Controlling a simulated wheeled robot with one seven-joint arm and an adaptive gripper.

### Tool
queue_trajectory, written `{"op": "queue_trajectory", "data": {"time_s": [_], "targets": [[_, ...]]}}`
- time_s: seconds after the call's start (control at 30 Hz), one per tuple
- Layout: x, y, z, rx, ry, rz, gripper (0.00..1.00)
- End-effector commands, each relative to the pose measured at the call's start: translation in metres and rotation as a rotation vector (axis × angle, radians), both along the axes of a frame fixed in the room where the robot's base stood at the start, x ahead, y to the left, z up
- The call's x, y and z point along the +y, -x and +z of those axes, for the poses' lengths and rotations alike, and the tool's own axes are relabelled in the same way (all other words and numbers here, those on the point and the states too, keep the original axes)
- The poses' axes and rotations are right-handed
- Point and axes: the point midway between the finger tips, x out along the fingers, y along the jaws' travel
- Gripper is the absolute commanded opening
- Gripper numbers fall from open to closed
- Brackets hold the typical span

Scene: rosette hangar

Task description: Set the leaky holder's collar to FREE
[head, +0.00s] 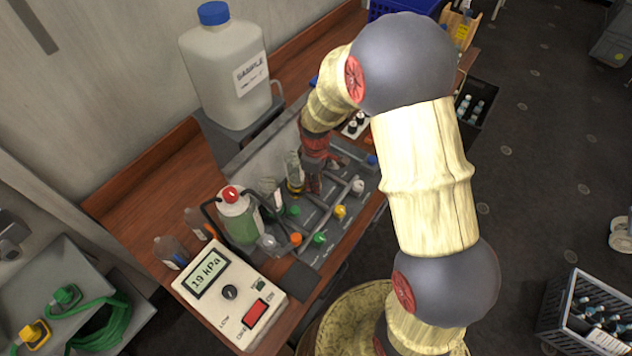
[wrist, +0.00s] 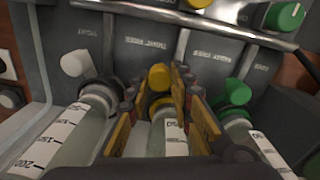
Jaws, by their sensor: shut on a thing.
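My gripper (wrist: 157,92) is closed around the middle holder's yellow collar (wrist: 160,104), with one finger on each side. A yellow knob (wrist: 159,77) sticks up there, and a graduated clear cylinder (wrist: 176,138) runs toward the camera. On the left is a holder with a white knob (wrist: 74,63) and dark collar; on the right is one with a green knob (wrist: 237,92). Panel lettering behind the middle and right holders seems to read TIGHT and FREE. In the head view my gripper (head: 314,182) is low among the holders, partly hidden. No leak is visible.
A meter box (head: 229,296) reads 19 kPa. A green-filled bottle with a red cap (head: 238,215) and a big SAMPLE jug (head: 227,75) stand close by. A pipe with coloured valve knobs (head: 341,211) runs along the front of the rack.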

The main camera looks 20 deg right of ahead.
Motion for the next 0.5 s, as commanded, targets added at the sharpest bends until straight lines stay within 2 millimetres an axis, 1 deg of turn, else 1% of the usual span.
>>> {"op": "queue_trajectory", "data": {"time_s": [0.03, 0.2, 0.5], "targets": [[0.0, 0.0, 0.0, 0.0, 0.0, 0.0, 0.09], [0.0, -0.0001, 0.0001, 0.0, 0.0, 0.0, 0.0], [0.0001, -0.0001, 0.0, 0.0, 0.0, 0.0, 0.0]]}}
